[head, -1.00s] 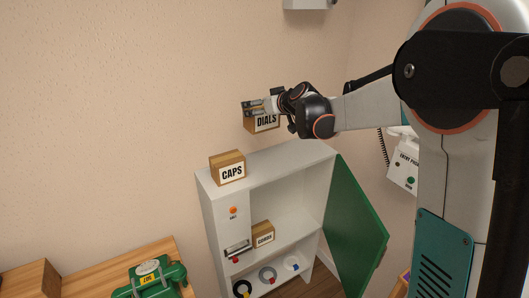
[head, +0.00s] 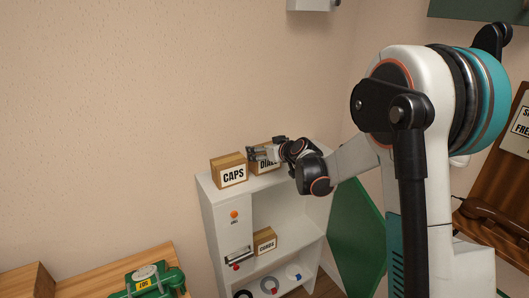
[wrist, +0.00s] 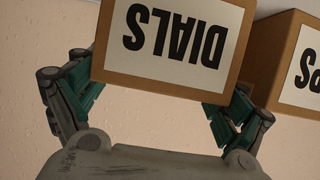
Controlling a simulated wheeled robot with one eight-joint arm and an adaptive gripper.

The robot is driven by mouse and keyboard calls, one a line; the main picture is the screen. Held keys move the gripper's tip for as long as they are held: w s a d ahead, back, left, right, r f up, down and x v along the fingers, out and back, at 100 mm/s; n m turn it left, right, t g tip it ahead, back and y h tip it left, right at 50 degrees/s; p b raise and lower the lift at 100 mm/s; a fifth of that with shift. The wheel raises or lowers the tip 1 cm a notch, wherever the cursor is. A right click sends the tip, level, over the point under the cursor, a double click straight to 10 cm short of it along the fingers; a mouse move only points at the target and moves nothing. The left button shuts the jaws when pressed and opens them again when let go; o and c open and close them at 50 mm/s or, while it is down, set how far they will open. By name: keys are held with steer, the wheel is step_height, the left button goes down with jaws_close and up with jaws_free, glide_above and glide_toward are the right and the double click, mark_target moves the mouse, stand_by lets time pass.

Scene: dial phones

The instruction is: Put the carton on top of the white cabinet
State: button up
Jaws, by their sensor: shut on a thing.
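The carton labelled DIALS (head: 266,165) is in my gripper (head: 264,153) at the top of the white cabinet (head: 206,195). It is just right of the carton labelled CAPS (head: 233,175), which sits on the cabinet top. In the wrist view, the DIALS carton (wrist: 172,42) fills the space between the two teal fingers, which are shut on its sides. The CAPS carton (wrist: 300,60) shows close beside it. I cannot tell whether the DIALS carton's underside touches the cabinet top.
A carton labelled CORDS (head: 265,242) stands on the shelf inside. The green door (head: 357,235) hangs open on the right. A green phone (head: 148,283) is on the wooden table (head: 95,272) at lower left. The cabinet top is clear to the right of the held carton.

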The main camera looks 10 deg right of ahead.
steer(key=shift+s, duration=0.1)
steer(key=o, duration=1)
steer(key=shift+f, duration=0.2)
steer(key=shift+r, duration=0.25)
steer(key=s+r+g+p, duration=0.1)
steer(key=s+r, duration=0.3)
steer(key=s, duration=0.6)
steer(key=s+r+g+p, duration=0.1)
steer(key=s+r, duration=0.3)
steer(key=s, duration=0.6)
steer(key=s+f+m+g+h, duration=0.1)
steer(key=s+g+h, duration=0.1)
steer(key=s, duration=1.1)
steer(key=s+d+f+m+g+h, duration=0.1)
steer(key=s+f+m+h, duration=0.1)
steer(key=s, duration=1.1)
steer(key=shift+s+d+m+g, duration=0.2)
steer(key=shift+s+m+g, duration=0.1)
steer(key=shift+s+g, duration=0.1)
